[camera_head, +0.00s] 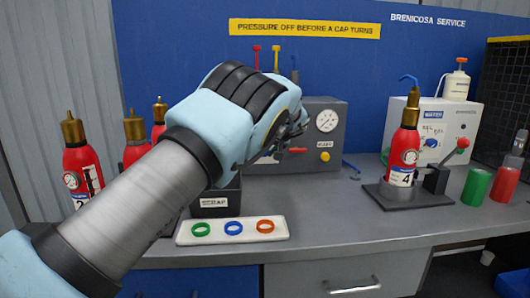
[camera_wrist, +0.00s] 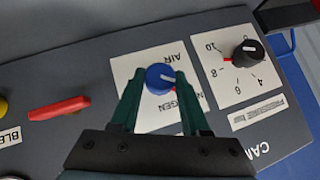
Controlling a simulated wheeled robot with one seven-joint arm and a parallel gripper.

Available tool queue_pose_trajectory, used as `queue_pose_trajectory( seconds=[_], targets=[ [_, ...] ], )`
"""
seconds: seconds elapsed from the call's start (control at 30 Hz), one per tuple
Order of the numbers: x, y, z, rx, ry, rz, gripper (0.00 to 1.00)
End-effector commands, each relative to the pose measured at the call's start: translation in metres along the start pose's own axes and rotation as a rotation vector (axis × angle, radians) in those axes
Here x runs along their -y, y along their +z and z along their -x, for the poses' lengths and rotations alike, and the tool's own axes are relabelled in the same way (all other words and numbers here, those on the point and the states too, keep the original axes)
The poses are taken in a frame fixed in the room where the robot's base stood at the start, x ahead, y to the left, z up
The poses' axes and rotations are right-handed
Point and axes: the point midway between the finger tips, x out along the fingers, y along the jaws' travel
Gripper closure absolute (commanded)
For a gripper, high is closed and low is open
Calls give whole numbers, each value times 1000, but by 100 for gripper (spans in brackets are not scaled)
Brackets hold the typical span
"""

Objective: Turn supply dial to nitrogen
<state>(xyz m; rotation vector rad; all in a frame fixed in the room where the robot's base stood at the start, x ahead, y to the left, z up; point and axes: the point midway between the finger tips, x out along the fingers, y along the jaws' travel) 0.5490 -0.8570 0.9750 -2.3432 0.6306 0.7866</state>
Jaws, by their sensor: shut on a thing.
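The supply dial (camera_wrist: 157,84) is a round blue knob on a white plate marked AIR and, partly covered, NITROGEN, in the wrist view. My gripper (camera_wrist: 160,76) has its two green fingers closed on either side of the knob. A small reddish-white mark shows on the knob, but I cannot tell for sure which label it points at. In the head view my arm and hand reach to the grey panel (camera_head: 340,108) and hide the dial and fingertips.
Beside the dial plate are a black knob (camera_wrist: 248,53) on a numbered scale and a red lever (camera_wrist: 59,108). On the bench stand a red extinguisher (camera_head: 405,145) in a holder, a white tray (camera_head: 213,240) with coloured rings, and more red cylinders (camera_head: 83,165) at left.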

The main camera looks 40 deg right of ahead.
Motion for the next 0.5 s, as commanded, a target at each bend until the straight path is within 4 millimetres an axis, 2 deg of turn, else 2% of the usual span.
queue_pose_trajectory(
  seconds=[0.5],
  targets=[
    [-2,0,0,-2,-109,-111,100]
  ],
)
